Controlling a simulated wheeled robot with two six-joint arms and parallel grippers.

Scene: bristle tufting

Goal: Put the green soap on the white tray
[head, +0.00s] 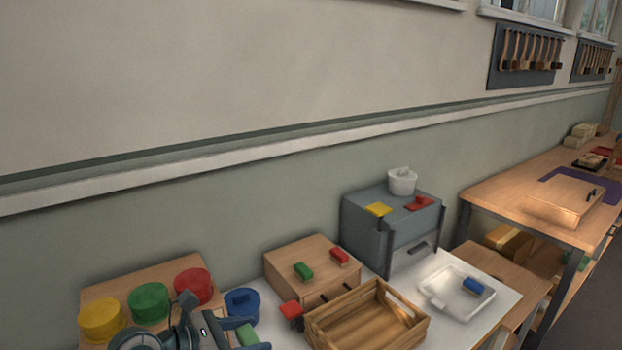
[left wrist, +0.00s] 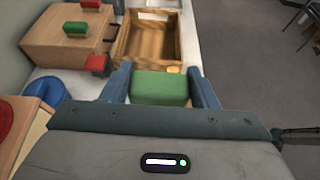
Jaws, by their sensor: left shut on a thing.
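The green soap (head: 247,334) is a green block held between the fingers of my left gripper (head: 250,338). In the left wrist view the soap (left wrist: 160,88) sits between the two blue fingers of my left gripper (left wrist: 160,74), which is shut on it. The white tray (head: 434,291) lies on the white table at the right, with a blue block (head: 473,287) in it. The soap is well to the left of the tray, with the wooden crate between them. A smaller green block (head: 303,271) lies on a wooden drawer box.
A slatted wooden crate (head: 365,320) stands before the drawer box (head: 285,260). A red block (head: 291,310) is at its left. A grey cabinet (head: 365,235) stands behind the tray. Yellow, green and red round tubs (head: 148,300) and a blue one (head: 243,305) are at the left.

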